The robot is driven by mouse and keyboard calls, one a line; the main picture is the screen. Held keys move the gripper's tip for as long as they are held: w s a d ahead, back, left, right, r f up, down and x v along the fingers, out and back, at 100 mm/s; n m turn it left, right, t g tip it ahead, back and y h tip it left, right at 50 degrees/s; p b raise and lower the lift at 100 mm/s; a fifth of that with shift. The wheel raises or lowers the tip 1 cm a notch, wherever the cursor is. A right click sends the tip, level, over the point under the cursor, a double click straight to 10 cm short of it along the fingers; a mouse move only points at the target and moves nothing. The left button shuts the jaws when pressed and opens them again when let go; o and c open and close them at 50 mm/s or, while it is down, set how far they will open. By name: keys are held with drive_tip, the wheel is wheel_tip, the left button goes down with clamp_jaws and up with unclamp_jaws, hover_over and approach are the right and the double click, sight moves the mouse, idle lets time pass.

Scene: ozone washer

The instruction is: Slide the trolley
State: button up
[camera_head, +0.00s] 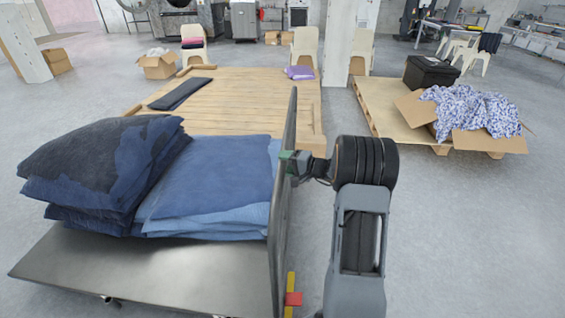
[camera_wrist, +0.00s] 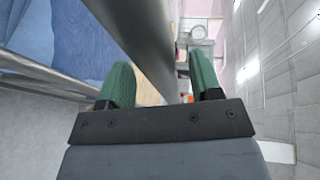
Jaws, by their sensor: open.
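The trolley (camera_head: 130,268) is a grey metal platform at the lower left of the head view. A tall grey upright panel (camera_head: 282,215) stands at its right end. Folded dark blue denim (camera_head: 100,165) and lighter blue denim (camera_head: 210,185) lie stacked on the platform. My gripper (camera_head: 293,163) is at the panel's edge, with one green finger in sight there. In the wrist view my gripper (camera_wrist: 161,68) is open, and its two green fingers stand apart with the grey panel or bar (camera_wrist: 140,35) running between them. I cannot tell whether they touch it.
A wooden slatted platform (camera_head: 240,100) lies behind the trolley. A pallet (camera_head: 385,115) with a black box (camera_head: 432,73) and an open carton (camera_head: 468,138) of patterned cloth is at the right. Chairs and a pillar (camera_head: 345,40) stand farther back. Floor at the lower right is clear.

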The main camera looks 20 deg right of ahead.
drive_tip(key=shift+x, duration=0.75)
drive_tip(key=shift+c, duration=0.4)
clamp_jaws()
